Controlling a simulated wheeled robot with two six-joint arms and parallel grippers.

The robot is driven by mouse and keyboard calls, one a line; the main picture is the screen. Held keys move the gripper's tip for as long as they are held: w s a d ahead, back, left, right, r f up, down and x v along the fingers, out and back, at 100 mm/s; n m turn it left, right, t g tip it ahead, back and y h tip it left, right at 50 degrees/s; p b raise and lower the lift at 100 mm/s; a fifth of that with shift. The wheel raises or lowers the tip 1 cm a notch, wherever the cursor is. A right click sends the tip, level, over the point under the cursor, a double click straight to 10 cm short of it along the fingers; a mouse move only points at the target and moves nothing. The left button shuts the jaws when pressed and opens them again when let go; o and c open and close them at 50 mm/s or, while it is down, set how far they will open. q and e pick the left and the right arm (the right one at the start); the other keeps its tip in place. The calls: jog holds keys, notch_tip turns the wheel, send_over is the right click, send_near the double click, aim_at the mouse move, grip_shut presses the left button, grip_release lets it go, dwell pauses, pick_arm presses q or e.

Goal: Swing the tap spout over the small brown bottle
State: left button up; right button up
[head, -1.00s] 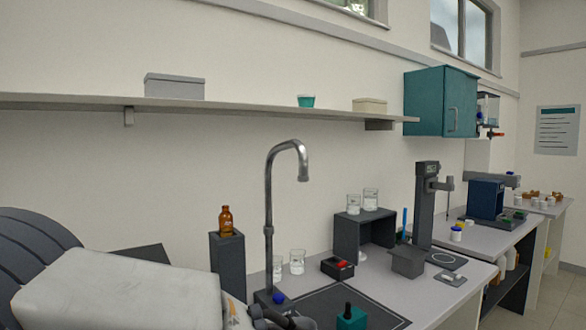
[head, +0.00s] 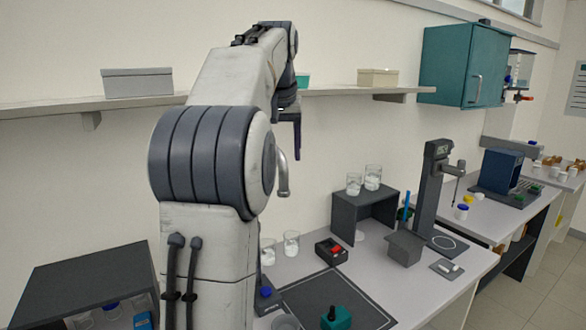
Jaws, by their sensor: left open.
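The tap's grey metal spout (head: 283,178) shows only in part, just right of my left arm, with its tip hanging down. The rest of the tap's column is hidden behind the arm. Its dark base with a blue knob (head: 266,292) shows low beside the arm. My left gripper (head: 291,132) is raised above the spout in the picture, fingers pointing down, open with nothing seen between them. I cannot tell whether it touches the tap. The small brown bottle is hidden behind my arm. My right gripper is not in view.
A wall shelf (head: 340,92) with boxes runs behind my gripper. Glass beakers (head: 291,243) stand on the bench near the tap. A dark riser (head: 364,212) carries two more. A black box with a red item (head: 331,250) and a teal block (head: 336,318) sit forward.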

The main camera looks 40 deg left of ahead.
aim_at(283, 173)
pick_arm(q)
jog(key=x, duration=1)
jog(key=shift+a+f+p, duration=0.1)
jog(key=shift+a+p, duration=0.2)
jog(key=shift+p, duration=0.1)
grip_shut()
dwell(0.9)
